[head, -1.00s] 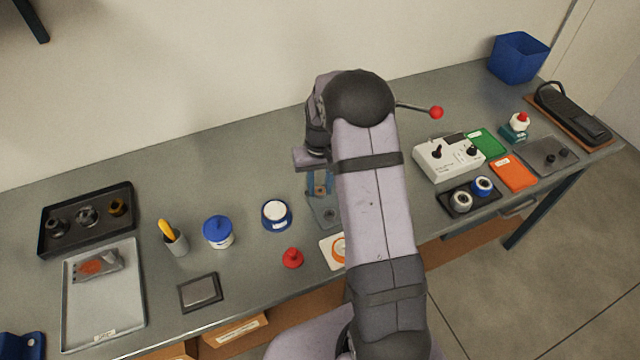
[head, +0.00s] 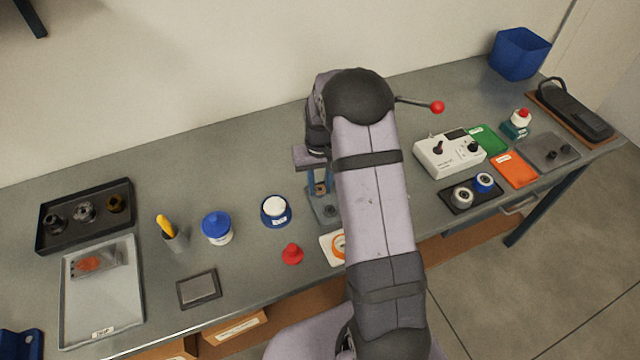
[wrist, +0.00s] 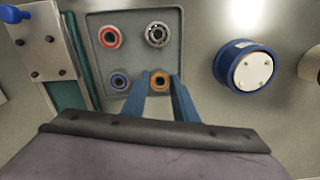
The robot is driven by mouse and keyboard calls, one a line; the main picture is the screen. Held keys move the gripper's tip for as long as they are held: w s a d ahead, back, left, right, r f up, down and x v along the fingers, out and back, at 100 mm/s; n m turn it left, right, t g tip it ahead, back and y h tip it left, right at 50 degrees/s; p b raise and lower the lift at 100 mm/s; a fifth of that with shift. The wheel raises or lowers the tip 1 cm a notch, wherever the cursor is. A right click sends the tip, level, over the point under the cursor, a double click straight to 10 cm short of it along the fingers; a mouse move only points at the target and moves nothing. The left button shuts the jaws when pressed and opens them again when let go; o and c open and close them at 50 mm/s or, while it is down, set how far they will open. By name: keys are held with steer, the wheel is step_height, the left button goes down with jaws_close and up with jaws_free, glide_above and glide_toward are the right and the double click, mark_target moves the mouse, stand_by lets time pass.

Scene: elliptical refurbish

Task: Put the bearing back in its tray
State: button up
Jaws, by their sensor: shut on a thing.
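My gripper (wrist: 160,84) has two blue fingers and is shut on an orange-ringed bearing (wrist: 160,78). The bearing is between the fingertips, over the lower right corner of a grey tray (wrist: 133,62) in the wrist view. I cannot tell whether it touches the tray. The tray holds a red-ringed bearing (wrist: 111,38), a plain steel bearing (wrist: 157,35) and a blue-ringed bearing (wrist: 119,81). In the head view my gripper (head: 320,194) points down over the tray (head: 322,215), which my arm partly hides.
A blue-rimmed round container (head: 275,211) stands close to the tray on the left. A red knobbed piece (head: 292,254) lies in front. A green-edged fixture (wrist: 65,45) lies on the tray's other side. A white control box (head: 450,154) is farther right.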

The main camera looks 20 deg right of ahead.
mark_target(321, 189)
steer(key=shift+f, duration=0.35)
steer(key=o, duration=1.1)
steer(key=shift+r, duration=0.1)
steer(key=shift+w+r+b, duration=0.15)
steer(key=shift+r+b, duration=0.05)
steer(key=shift+b, duration=0.2)
steer(key=shift+s+d+r+b, duration=0.1)
steer(key=shift+r+b, duration=0.45)
steer(key=shift+r, duration=1.15)
steer(key=shift+s+d+r+b, duration=0.1)
steer(key=shift+r+b, duration=0.4)
steer(key=shift+r, duration=1.2)
